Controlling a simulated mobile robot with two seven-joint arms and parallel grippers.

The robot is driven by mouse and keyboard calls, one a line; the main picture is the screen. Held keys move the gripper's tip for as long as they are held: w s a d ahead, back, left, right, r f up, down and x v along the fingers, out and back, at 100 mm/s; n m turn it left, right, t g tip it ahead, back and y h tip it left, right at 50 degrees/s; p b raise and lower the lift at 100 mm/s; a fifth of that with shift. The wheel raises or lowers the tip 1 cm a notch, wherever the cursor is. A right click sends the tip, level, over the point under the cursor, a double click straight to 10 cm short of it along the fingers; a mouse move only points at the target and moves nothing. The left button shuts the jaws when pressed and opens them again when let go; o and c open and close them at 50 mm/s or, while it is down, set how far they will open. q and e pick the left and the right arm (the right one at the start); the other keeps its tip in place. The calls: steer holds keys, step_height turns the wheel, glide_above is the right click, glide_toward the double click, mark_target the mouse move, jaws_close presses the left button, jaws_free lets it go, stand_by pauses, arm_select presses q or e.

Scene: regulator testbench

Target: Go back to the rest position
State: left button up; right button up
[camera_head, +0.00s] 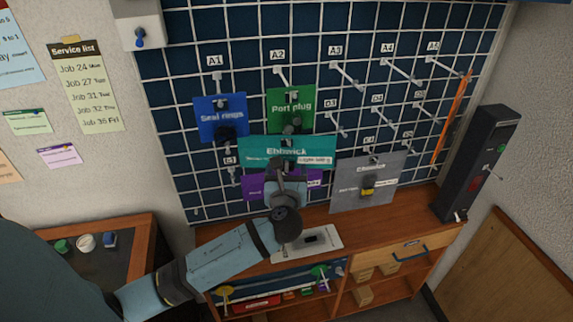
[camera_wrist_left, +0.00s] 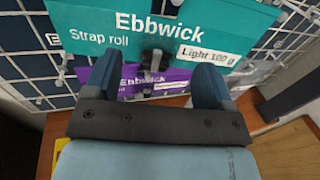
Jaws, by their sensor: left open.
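My left arm comes in from the lower left in the head view. Its gripper (camera_head: 284,166) is up at the grid panel, in front of a teal Ebbwick pack (camera_head: 262,150) and a purple pack (camera_head: 255,188). In the left wrist view the two blue fingers of the left gripper (camera_wrist_left: 158,76) are spread apart. A dark peg end shows between them, with the teal strap roll pack (camera_wrist_left: 95,28) above and the purple pack (camera_wrist_left: 178,76) behind. I see nothing held between the fingers. Whether a finger touches a pack, I cannot tell. My right gripper is not in view.
The blue grid panel (camera_head: 240,60) carries several hooks, a blue pack (camera_head: 222,118), a green pack (camera_head: 292,98) and a grey pack (camera_head: 350,185). A wooden cabinet (camera_head: 400,235) stands below. A dark upright box (camera_head: 480,160) stands at right, and a side table (camera_head: 140,240) at left.

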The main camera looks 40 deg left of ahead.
arm_select(q)
steer(key=b+v, duration=0.1)
steer(key=v, duration=0.8)
steer(key=s+d+f+n+g+h, duration=0.1)
steer(key=s+d+f+n+h, duration=0.2)
steer(key=f, duration=0.5)
steer(key=s+d+f+n+g+h, duration=0.2)
steer(key=d+f+n+h, duration=0.1)
steer(key=f+n+h, duration=0.3)
steer(key=s+d+f+n+h, duration=0.4)
steer(key=s+f+n, duration=0.7)
steer(key=n, duration=0.6)
steer(key=shift+s+d+g+h+p, duration=0.3)
steer(key=shift+d+g+p, duration=0.1)
steer(key=shift+d, duration=0.1)
